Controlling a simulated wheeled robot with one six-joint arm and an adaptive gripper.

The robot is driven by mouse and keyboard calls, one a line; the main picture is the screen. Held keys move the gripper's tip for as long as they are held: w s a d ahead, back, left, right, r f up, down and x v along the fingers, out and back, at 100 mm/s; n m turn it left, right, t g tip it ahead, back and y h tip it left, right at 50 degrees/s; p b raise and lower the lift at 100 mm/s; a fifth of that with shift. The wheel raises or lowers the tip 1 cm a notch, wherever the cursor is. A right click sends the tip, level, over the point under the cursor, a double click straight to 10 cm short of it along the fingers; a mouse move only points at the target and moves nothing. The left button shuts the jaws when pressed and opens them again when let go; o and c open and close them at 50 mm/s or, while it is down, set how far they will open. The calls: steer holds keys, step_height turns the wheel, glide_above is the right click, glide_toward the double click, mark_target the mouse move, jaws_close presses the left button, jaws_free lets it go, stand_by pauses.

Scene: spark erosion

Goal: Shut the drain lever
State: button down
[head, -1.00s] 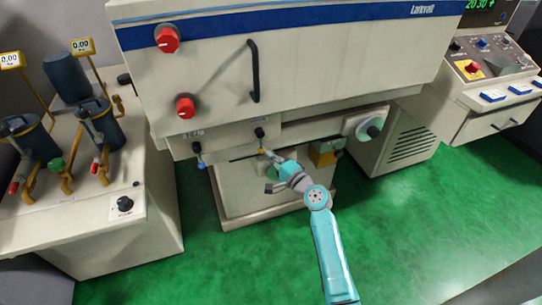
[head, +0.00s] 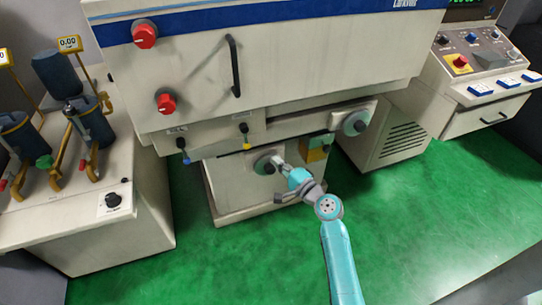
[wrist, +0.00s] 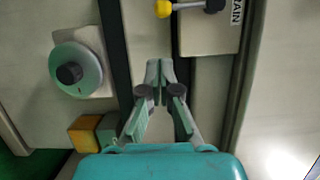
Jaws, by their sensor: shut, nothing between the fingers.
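The drain lever (head: 245,136) is on the front of the machine, under the main cabinet. It has a black hub and a yellow tip, and in the head view it hangs down. In the wrist view its yellow tip (wrist: 163,9) and black hub show at the top edge, beside a label of which "AIN" is readable. My gripper (head: 277,160) is to the right of and a little below the lever tip in the head view, apart from it. In the wrist view my gripper (wrist: 160,70) has its fingertips together with nothing between them.
A blue-tipped lever (head: 183,150) hangs to the left. A round handwheel (head: 355,123) and a yellow block (head: 318,150) are to the right. Red knobs (head: 166,102) and a black handle (head: 235,66) are above. Green floor (head: 420,220) is open at the right.

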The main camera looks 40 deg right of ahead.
steer(key=shift+s+d, duration=0.1)
steer(key=shift+s, duration=2.1)
steer(key=s+a+f+n+g+h, duration=0.1)
steer(key=s+a+f+n+g, duration=0.15)
steer(key=s+a+f, duration=0.55)
steer(key=s+a+f+n+g+h, duration=0.1)
steer(key=s+a+f+n+h, duration=0.3)
steer(key=s, duration=0.7)
steer(key=s+a+r+n+y, duration=0.1)
steer(key=s+a+r+n, duration=0.1)
steer(key=s, duration=0.5)
steer(key=s+a+r+n+y, duration=0.1)
steer(key=s+a+r+n, duration=0.2)
steer(key=s+r+n, duration=0.2)
steer(key=s+a+r+n+y, duration=0.2)
steer(key=s+r, duration=0.4)
steer(key=s, duration=0.4)
steer(key=shift+a+r+n, duration=0.2)
steer(key=shift+a+n, duration=0.35)
steer(key=shift+n, duration=0.6)
